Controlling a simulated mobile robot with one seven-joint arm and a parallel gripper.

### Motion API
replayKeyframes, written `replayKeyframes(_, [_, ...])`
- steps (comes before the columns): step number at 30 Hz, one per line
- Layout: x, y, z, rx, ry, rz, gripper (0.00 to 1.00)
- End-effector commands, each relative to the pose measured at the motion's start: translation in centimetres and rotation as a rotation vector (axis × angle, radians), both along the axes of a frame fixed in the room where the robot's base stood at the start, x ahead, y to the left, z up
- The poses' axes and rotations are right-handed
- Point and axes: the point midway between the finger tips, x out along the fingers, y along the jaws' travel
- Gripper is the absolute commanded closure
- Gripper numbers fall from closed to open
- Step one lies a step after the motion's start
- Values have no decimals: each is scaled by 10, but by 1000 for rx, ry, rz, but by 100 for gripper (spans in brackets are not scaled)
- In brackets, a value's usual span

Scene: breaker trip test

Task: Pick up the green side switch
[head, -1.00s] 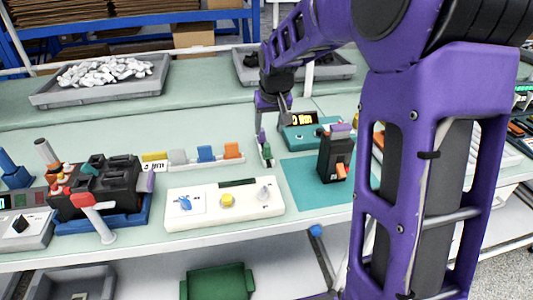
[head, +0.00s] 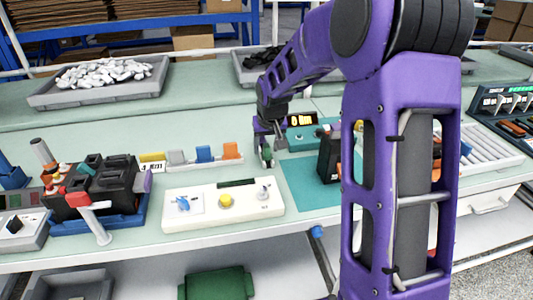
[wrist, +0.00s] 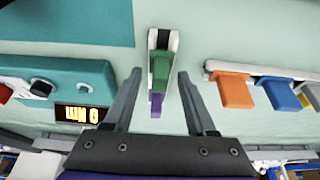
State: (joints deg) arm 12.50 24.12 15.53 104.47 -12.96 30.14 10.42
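The green side switch (wrist: 160,68) stands upright in a narrow white and black holder, with a purple piece (wrist: 157,104) at its near end in the wrist view. In the head view the green switch (head: 267,157) shows only in part under my gripper. My gripper (wrist: 159,75) is open, one finger on each side of the green switch with a visible gap on both sides. The fingers do not appear to touch it.
Orange (wrist: 236,92) and blue (wrist: 279,96) switches stand in a rack beside the green one. A teal meter (wrist: 60,85) is on the other side. A black breaker (head: 327,158) sits on a teal mat (head: 305,192), partly behind my arm. A white panel (head: 223,214) lies in front.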

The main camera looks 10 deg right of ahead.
Motion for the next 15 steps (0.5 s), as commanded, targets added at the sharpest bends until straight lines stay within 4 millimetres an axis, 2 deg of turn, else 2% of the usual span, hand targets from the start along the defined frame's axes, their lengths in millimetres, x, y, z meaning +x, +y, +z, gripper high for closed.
replayKeyframes(1, [0, 0, 0, 0, 0, 0, 53])
replayKeyframes(9, [0, 0, 0, 0, 1, 0, 100])
replayKeyframes(15, [0, 0, 0, 0, 1, 0, 100])
